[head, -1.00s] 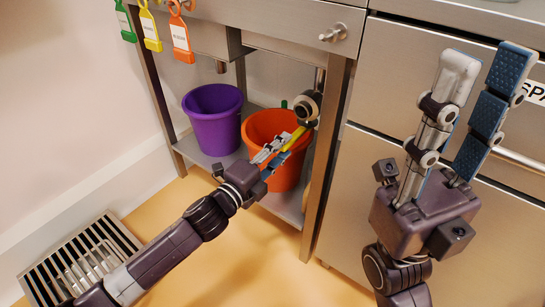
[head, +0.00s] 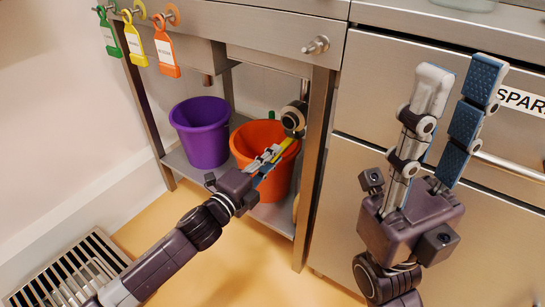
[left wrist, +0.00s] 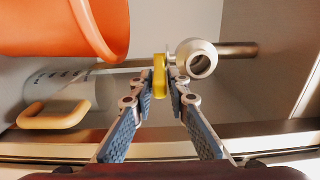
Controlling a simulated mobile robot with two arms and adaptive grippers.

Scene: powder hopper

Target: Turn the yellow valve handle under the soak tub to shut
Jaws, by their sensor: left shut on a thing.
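The yellow valve handle (head: 287,144) sits under the tub, beside the round grey valve body (head: 294,117) on a vertical pipe. In the left wrist view the yellow handle (left wrist: 160,75) lies between my left fingertips, with the pale valve body (left wrist: 197,58) just right of it. My left gripper (head: 268,162) is shut on the handle; its fingers hide part of it in the head view. My right gripper (head: 457,85) is raised in front of the cabinet, fingers apart and empty.
An orange bucket (head: 252,142) stands close to my left fingers, a purple bucket (head: 200,130) left of it on the lower shelf. A table leg (head: 316,165) rises just right of the valve. Green, yellow and orange tags (head: 165,55) hang above. A floor grate (head: 70,275) lies left.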

